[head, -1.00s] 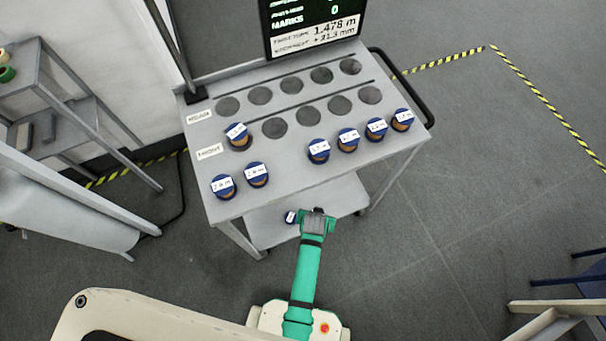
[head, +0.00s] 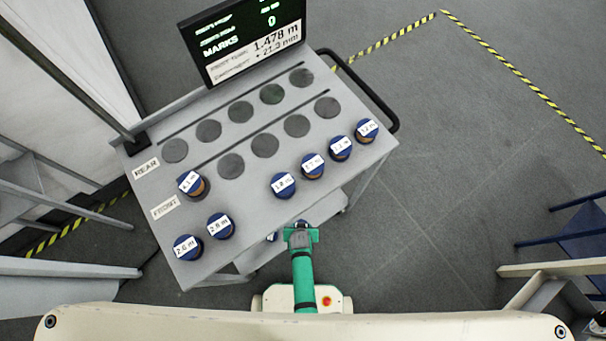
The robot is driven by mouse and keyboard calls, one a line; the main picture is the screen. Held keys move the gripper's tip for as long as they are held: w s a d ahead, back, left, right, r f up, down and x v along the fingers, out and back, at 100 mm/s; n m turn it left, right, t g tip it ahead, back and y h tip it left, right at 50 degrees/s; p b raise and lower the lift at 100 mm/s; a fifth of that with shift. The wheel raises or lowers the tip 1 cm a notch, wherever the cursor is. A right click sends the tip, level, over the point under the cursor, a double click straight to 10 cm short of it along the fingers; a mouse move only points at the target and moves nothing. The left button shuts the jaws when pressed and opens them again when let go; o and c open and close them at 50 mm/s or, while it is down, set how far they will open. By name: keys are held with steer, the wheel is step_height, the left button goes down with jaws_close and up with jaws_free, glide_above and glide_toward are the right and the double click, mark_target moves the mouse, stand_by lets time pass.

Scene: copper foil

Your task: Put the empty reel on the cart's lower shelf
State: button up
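The cart's grey top (head: 258,110) fills the middle of the head view. Its lower shelf (head: 328,208) shows only in part below the top's front edge. My gripper (head: 301,232) points at the cart's front side, below the top's edge. Its fingers are too small and hidden to show whether they are open or hold anything.
Several blue-capped labelled reels stand on the cart top, one (head: 192,185) by the FRONT label. Dark round spots in two rows are bare. A monitor (head: 240,35) stands at the back. A blue-and-white frame (head: 570,240) is at right. Floor (head: 440,170) right of the cart is clear.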

steer(key=w+f, duration=0.2)
steer(key=w+d+f, duration=0.1)
steer(key=w+f, duration=0.1)
steer(key=w, duration=0.1)
steer(key=w+f, duration=0.2)
steer(key=shift+w+d+f, duration=0.15)
steer(key=shift+w+f, duration=0.05)
steer(key=shift+w, duration=0.1)
steer(key=shift+w+f, duration=0.45)
steer(key=shift+f, duration=0.1)
steer(key=shift+w+f, duration=0.1)
steer(key=shift+f, duration=1.55)
steer(key=shift+f, duration=0.1)
steer(key=o, duration=1.2)
steer(key=shift+c, duration=0.2)
